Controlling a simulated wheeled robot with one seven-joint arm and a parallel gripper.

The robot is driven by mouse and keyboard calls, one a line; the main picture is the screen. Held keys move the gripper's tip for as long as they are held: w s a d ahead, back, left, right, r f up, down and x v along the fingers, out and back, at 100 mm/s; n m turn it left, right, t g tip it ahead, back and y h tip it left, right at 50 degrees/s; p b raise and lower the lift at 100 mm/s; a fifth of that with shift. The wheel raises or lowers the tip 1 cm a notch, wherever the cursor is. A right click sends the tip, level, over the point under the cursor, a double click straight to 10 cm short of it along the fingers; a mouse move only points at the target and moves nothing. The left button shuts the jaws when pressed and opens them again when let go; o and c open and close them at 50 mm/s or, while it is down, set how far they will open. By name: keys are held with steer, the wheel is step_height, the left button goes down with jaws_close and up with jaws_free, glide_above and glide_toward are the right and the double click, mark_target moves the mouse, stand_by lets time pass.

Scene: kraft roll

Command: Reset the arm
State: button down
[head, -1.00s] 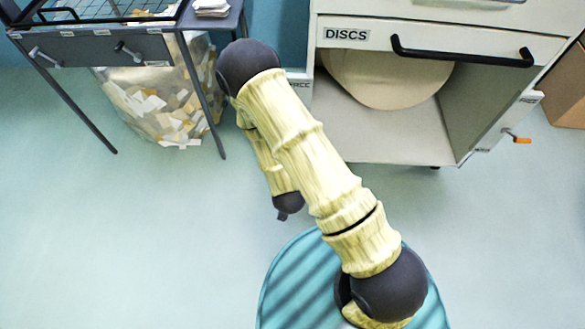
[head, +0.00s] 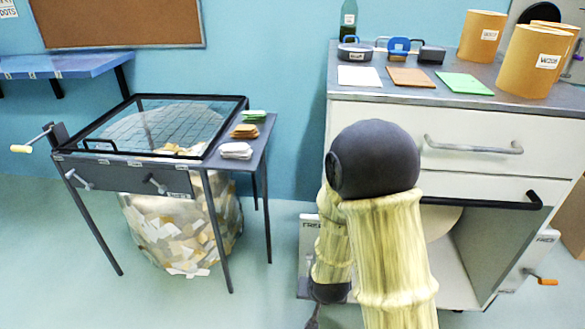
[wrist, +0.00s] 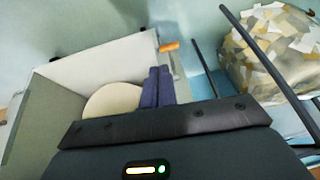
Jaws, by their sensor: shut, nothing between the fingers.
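My arm rises in the lower middle of the head view, with pale bamboo-like links (head: 385,255) and a dark joint (head: 374,160) on top. It stands in front of the white cabinet. The forearm hangs down behind the upper link. My gripper (head: 314,318) shows only in part at the bottom edge of the head view. In the wrist view my gripper's two dark blue fingers (wrist: 157,86) lie side by side, shut and empty. Beyond them are the cabinet's open lower compartment and a tan round disc (wrist: 112,102).
A screened table (head: 130,172) stands left above a bag of paper scraps (head: 185,230). Floor between them is partly clear.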

steer(key=s+d+r+n+g, duration=0.1)
steer(key=s+d+r, duration=0.35)
steer(key=r, duration=0.25)
steer(key=s+d+r+g, duration=0.1)
steer(key=s+d+r, duration=0.35)
steer(key=r, duration=0.25)
step_height(320, 180, up, 36)
steer(key=w+p, duration=0.1)
steer(key=p, duration=3.6)
steer(key=shift+r, duration=0.15)
steer(key=shift+a, duration=0.1)
